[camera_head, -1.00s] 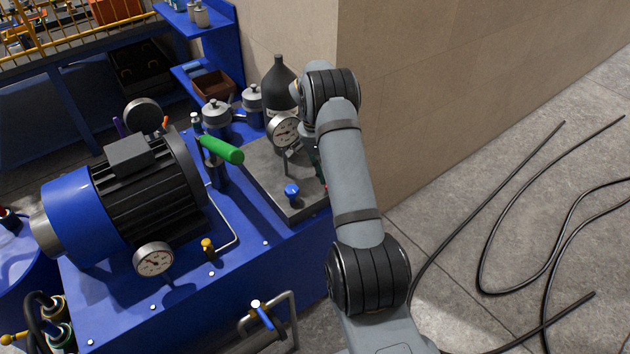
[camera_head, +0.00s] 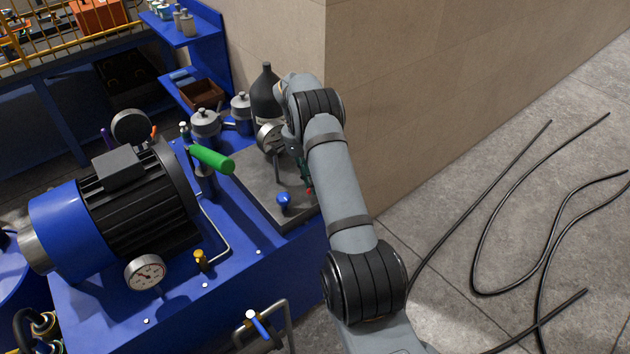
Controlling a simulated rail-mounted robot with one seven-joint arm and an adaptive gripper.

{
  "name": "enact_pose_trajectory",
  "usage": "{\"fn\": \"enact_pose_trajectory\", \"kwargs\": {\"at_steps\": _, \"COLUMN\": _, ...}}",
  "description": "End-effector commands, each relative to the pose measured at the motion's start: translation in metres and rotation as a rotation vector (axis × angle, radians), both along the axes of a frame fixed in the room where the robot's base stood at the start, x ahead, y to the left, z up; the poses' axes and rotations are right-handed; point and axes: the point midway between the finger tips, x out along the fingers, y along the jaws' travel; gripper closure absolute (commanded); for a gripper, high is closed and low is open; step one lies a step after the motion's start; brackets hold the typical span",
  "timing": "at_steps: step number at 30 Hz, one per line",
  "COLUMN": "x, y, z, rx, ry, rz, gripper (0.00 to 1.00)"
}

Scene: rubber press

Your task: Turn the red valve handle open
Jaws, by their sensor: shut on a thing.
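A small red piece of the valve handle (camera_head: 309,190) shows at the left edge of my arm, above the grey metal plate on the blue machine. A dark green part (camera_head: 303,168) shows just above it. My gripper is at the far end of my arm, by this red piece, and is almost wholly hidden behind the arm links. It is shut on the red valve handle. The fingertips and most of the handle are hidden, so the handle's angle cannot be told.
A green lever (camera_head: 211,158) and a motor (camera_head: 135,200) are to the left. A beige wall (camera_head: 420,80) rises at the right.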

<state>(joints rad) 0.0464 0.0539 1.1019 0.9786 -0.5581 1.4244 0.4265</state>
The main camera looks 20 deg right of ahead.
Motion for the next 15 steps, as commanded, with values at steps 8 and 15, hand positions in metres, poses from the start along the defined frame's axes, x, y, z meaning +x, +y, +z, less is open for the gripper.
{"fn": "enact_pose_trajectory", "kwargs": {"at_steps": 8, "x": 0.0003, "y": -0.0004, "z": 0.0002, "rx": 0.0, "ry": -0.001, "rz": 0.001, "gripper": 0.74}}
{"fn": "enact_pose_trajectory", "kwargs": {"at_steps": 15, "x": 0.0001, "y": -0.0004, "z": 0.0, "rx": -0.001, "ry": -0.001, "rz": 0.001, "gripper": 0.6}}
